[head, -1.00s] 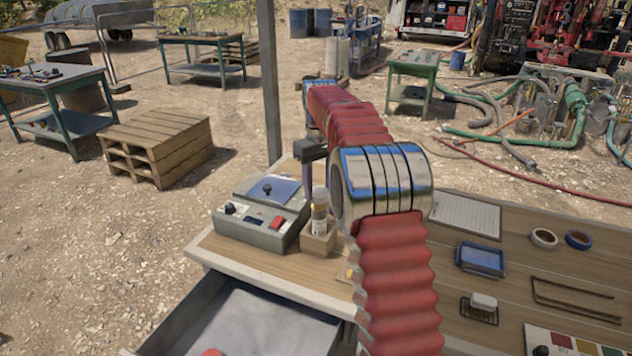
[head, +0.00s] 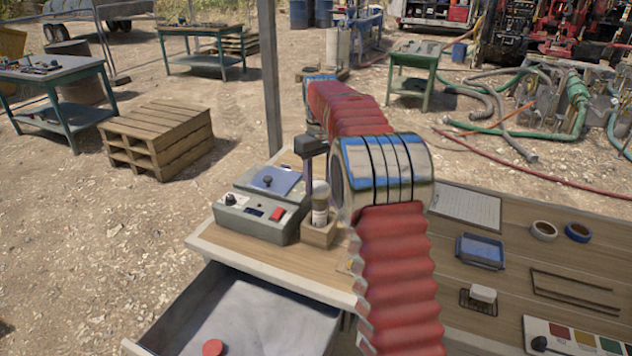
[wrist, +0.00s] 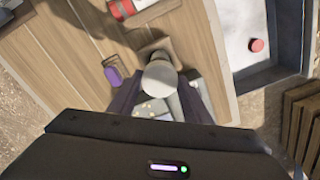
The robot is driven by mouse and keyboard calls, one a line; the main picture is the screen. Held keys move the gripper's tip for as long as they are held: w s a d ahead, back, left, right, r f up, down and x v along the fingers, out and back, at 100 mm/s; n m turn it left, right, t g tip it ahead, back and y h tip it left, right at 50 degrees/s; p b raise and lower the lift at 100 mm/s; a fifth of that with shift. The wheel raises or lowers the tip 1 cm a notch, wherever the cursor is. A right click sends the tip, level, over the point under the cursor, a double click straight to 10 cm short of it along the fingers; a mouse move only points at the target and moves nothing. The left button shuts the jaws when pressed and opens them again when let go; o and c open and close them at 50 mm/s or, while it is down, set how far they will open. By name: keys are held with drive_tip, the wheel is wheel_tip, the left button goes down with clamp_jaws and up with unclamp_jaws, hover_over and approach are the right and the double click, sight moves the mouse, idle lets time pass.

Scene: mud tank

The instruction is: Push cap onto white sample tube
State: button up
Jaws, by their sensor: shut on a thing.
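A sample tube (head: 320,212) stands upright in a small wooden block (head: 319,235) beside a grey instrument; the block also shows in the wrist view (wrist: 150,48). In the wrist view a pale round cap (wrist: 160,77) sits between the dark fingers of my gripper (wrist: 160,92), above the block. My gripper (head: 308,172) is shut on it. In the head view my gripper is just left of the tube's top and partly behind it. The cap's lower edge is hidden, so I cannot tell how far it is seated.
The grey instrument (head: 262,207) stands close on the left. An open drawer (head: 262,312) in front holds a red disc (head: 212,347). A blue tray (head: 481,251), tape rolls (head: 543,231) and a white sheet (head: 466,208) lie on the right.

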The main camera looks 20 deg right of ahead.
drive_tip(key=shift+f, duration=1.4)
idle(2.9)
drive_tip(key=o, duration=1.6)
drive_tip(key=shift+o, duration=0.2)
drive_tip(key=shift+r, duration=0.1)
drive_tip(key=shift+r, duration=3.4)
drive_tip(key=shift+c, duration=0.3)
